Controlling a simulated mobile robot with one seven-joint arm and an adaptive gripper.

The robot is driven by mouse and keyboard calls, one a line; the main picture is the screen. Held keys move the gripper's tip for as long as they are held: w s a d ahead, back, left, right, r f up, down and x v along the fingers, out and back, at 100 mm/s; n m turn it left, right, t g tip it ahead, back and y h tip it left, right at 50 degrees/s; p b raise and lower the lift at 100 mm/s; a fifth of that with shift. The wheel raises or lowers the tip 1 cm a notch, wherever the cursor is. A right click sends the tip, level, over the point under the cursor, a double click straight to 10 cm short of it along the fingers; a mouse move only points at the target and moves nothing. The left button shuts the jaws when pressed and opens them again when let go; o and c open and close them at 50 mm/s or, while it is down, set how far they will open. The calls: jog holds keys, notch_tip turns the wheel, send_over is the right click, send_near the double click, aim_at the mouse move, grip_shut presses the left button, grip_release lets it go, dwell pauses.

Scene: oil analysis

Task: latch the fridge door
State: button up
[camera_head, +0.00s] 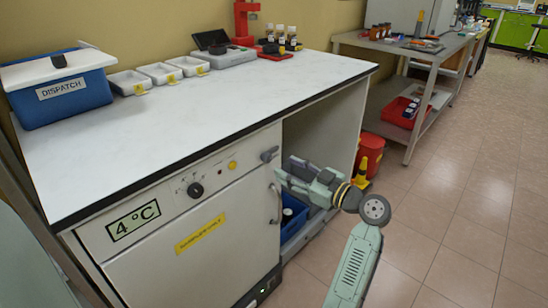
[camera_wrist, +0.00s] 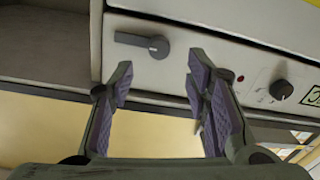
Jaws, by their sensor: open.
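The fridge door (camera_head: 160,262) is the white front under the counter, with a yellow label and a vertical handle (camera_head: 275,203) at its right side. It looks closed, flush with the front. The grey latch lever (camera_head: 269,154) sits on the panel above the door's right end. In the wrist view, which looks upside down, the latch lever (camera_wrist: 143,43) lies nearly level, its arm towards the open bay. My gripper (camera_head: 281,176) is just in front of and below the latch. Its fingers (camera_wrist: 158,88) are apart and empty, and the lever shows beyond their tips, apparently untouched.
The countertop (camera_head: 190,115) overhangs above. An open bay right of the fridge holds a blue bin (camera_head: 292,218). A red bucket (camera_head: 370,152) stands beyond. Floor at right is clear.

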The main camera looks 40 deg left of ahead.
aim_at(269, 159)
jog(key=a, duration=0.3)
jog(key=a+p, duration=0.1)
jog(key=a, duration=0.2)
jog(key=shift+w+a, duration=0.2)
jog(key=shift+a, duration=0.05)
grip_shut()
